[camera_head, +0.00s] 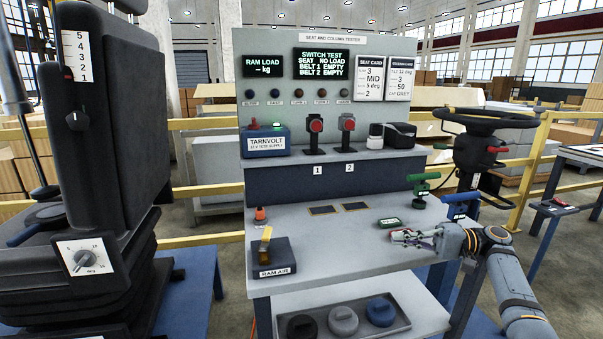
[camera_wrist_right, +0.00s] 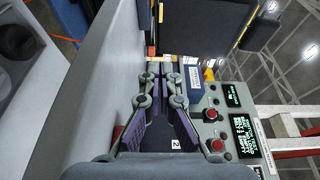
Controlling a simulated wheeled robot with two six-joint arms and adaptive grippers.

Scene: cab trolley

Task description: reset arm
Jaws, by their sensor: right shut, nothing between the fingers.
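My right gripper (camera_head: 402,238) reaches in from the lower right in the head view, just above the right front part of the grey bench top (camera_head: 345,262). Its fingers are shut and hold nothing. In the right wrist view the closed fingers (camera_wrist_right: 166,72) point up the picture, along the bench, with the tester panel (camera_wrist_right: 238,122) to the right. A small green-topped box (camera_head: 390,223) lies close beyond the fingers in the head view. My left gripper is not in view.
A RAM AIR box (camera_head: 271,258) with a yellow lever sits on the bench's left. A green-handled tool (camera_head: 422,185) and a steering column (camera_head: 483,145) stand beyond the right arm. A black seat (camera_head: 115,110) stands left. The bench's middle front is clear.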

